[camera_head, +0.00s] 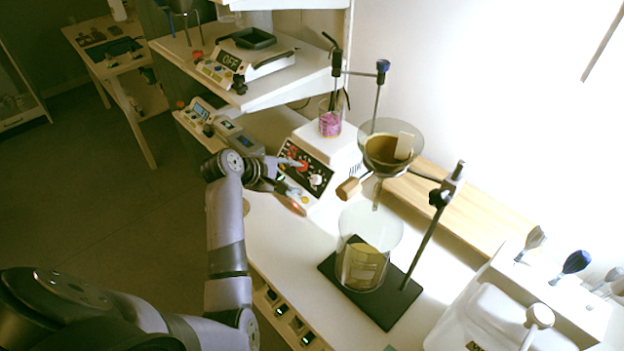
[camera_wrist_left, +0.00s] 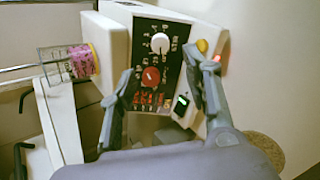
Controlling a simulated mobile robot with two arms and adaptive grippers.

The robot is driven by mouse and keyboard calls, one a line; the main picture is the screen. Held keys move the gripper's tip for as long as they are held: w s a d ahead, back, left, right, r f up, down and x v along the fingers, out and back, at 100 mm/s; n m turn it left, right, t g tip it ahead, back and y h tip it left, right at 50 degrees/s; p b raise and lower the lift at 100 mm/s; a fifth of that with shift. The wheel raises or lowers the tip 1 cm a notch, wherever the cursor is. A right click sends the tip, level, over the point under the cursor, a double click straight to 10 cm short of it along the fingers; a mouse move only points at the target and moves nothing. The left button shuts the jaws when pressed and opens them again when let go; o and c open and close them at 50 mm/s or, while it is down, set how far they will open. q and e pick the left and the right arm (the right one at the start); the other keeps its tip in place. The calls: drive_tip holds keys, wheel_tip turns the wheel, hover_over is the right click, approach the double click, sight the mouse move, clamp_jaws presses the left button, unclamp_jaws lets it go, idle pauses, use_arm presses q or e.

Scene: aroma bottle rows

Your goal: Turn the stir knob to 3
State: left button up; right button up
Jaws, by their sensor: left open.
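The white hotplate stirrer (camera_head: 345,148) stands on the bench with its dark control panel (camera_head: 306,172) facing my left arm. In the left wrist view the panel (camera_wrist_left: 142,35) carries a white knob (camera_wrist_left: 160,43) and a red knob (camera_wrist_left: 150,77), with scale marks around them and a red lit display (camera_wrist_left: 148,99). Which knob is for stirring, and its setting, I cannot read. My left gripper (camera_head: 291,184) is in front of the panel, open and empty. In the wrist view its fingers (camera_wrist_left: 164,82) are on either side of the red knob, apart from it. My right gripper is not in view.
A beaker of pink liquid (camera_head: 330,123) stands on the stirrer. To its right, a stand (camera_head: 425,240) holds a funnel (camera_head: 385,150) over a beaker (camera_head: 362,265). A balance (camera_head: 262,62) sits on the shelf above. The bench front (camera_head: 290,240) is clear.

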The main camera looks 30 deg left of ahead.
sight(314, 180)
use_arm(q)
drive_tip(key=x, duration=1)
drive_tip(key=shift+w+f, duration=0.1)
drive_tip(key=shift+f, duration=0.1)
clamp_jaws()
